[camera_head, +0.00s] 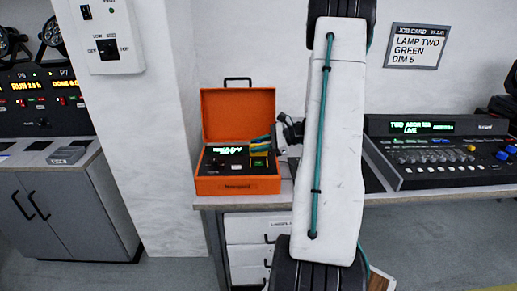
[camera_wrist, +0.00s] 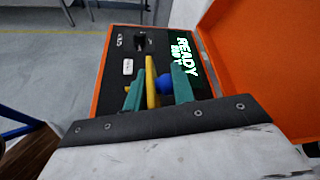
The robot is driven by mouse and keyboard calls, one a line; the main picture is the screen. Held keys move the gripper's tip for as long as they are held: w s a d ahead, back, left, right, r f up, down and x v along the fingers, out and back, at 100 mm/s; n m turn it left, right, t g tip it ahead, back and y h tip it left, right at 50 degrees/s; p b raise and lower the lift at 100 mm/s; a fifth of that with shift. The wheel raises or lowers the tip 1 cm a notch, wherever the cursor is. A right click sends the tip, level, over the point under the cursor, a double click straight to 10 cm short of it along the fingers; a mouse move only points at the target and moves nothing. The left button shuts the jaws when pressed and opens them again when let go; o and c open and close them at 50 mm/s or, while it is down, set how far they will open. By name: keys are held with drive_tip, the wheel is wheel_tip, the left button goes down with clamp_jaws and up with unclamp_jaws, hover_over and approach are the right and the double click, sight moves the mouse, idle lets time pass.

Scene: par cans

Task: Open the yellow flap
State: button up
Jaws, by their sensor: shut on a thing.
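The yellow flap (camera_wrist: 151,80) stands up as a narrow strip from the dark panel of the orange case (camera_head: 238,186) in the wrist view. It also shows in the head view (camera_head: 260,153), above a small green-lit spot. My gripper (camera_wrist: 158,88) has teal fingers, one on each side of the yellow flap and a round blue part (camera_wrist: 165,84). The gripper is shut on the flap, low over the panel. The exact contact and the flap's hinge are hidden by the fingers. The case's screen (camera_wrist: 184,60) reads READY.
The orange lid (camera_head: 238,113) stands open behind the panel. The panel also has a black knob (camera_wrist: 141,43) and a white switch (camera_wrist: 128,67). A lighting console (camera_head: 437,147) stands on the desk at right. A job card (camera_head: 415,46) hangs on the wall.

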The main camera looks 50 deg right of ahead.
drive_tip(key=shift+w+d+r+m+g+y, duration=0.1)
drive_tip(key=shift+w+d+m+g+y, duration=0.4)
drive_tip(key=shift+m, duration=0.4)
drive_tip(key=shift+w+d+f+m+g+y, duration=0.1)
drive_tip(key=shift+w+d+m+g+y, duration=0.2)
drive_tip(key=shift+m, duration=0.2)
drive_tip(key=shift+w+d+f+m+g+y, duration=0.1)
drive_tip(key=shift+w+d+m+g+y, duration=0.1)
drive_tip(key=shift+d+m, duration=0.25)
drive_tip(key=shift+a, duration=0.1)
drive_tip(key=o, duration=0.8)
drive_tip(key=shift+f, duration=0.1)
drive_tip(key=shift+s, duration=0.1)
drive_tip(key=v, duration=0.7)
drive_tip(key=shift+s+d, duration=0.2)
drive_tip(key=shift+d, duration=0.05)
